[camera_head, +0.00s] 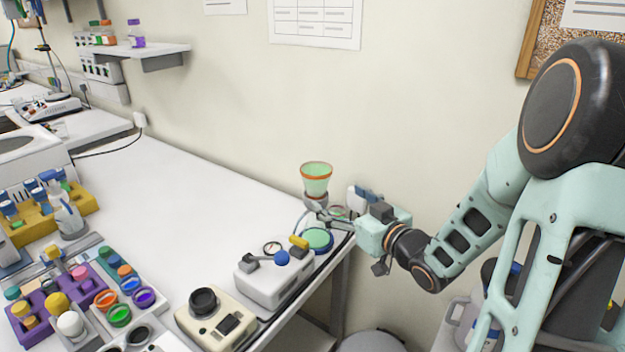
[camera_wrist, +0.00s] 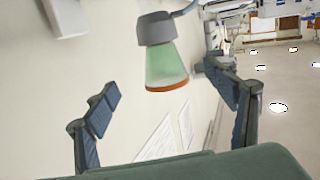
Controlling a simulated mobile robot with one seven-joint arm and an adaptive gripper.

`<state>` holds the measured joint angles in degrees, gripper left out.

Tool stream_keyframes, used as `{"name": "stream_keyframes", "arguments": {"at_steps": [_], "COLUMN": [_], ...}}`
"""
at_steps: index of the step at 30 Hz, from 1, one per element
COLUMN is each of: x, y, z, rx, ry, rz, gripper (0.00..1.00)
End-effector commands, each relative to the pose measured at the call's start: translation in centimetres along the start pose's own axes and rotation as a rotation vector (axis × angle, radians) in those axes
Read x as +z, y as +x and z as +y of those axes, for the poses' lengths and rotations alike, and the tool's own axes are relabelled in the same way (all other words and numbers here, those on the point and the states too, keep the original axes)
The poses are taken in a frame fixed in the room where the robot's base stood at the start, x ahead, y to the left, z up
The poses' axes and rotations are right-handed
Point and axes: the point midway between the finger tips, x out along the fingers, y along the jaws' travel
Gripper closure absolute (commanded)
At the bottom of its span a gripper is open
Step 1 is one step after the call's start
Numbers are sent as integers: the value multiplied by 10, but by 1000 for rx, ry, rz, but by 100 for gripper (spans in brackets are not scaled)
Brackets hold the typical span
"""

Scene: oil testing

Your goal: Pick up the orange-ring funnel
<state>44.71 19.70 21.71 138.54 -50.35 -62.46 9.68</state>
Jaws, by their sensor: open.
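The orange-ring funnel (camera_head: 316,181) is a pale green cup with an orange ring at its rim. It sits upright on a grey holder (camera_head: 316,199) at the far right end of the bench, near the wall. My gripper (camera_head: 324,214) is just beside and below it on the right, reaching in from the right. In the wrist view the funnel (camera_wrist: 166,66) appears upside down, with its grey holder (camera_wrist: 155,28). The open fingers of my gripper (camera_wrist: 160,84) lie to either side of it in that picture. I cannot tell whether either finger touches it.
A green-topped round device (camera_head: 317,238) and a grey machine with a blue knob (camera_head: 275,280) stand in front of the funnel. A cream device (camera_head: 215,318), colored jars and a purple rack (camera_head: 40,317) fill the front left. The middle of the white bench (camera_head: 165,205) is clear.

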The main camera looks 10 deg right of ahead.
Motion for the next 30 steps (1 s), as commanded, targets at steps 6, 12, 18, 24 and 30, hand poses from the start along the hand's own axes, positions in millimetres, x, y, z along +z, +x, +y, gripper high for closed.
{"name": "stream_keyframes", "arguments": {"at_steps": [6,12,18,24,30], "x": [-21,-27,-30,-34,-39], "y": [-12,12,38,54,84], "z": [-3,-6,-5,-3,-1], "rx": [-23,-30,-28,-26,-27], "ry": [50,54,53,54,54], "rz": [109,122,120,119,120], "gripper": [22,22,22,22,22]}}
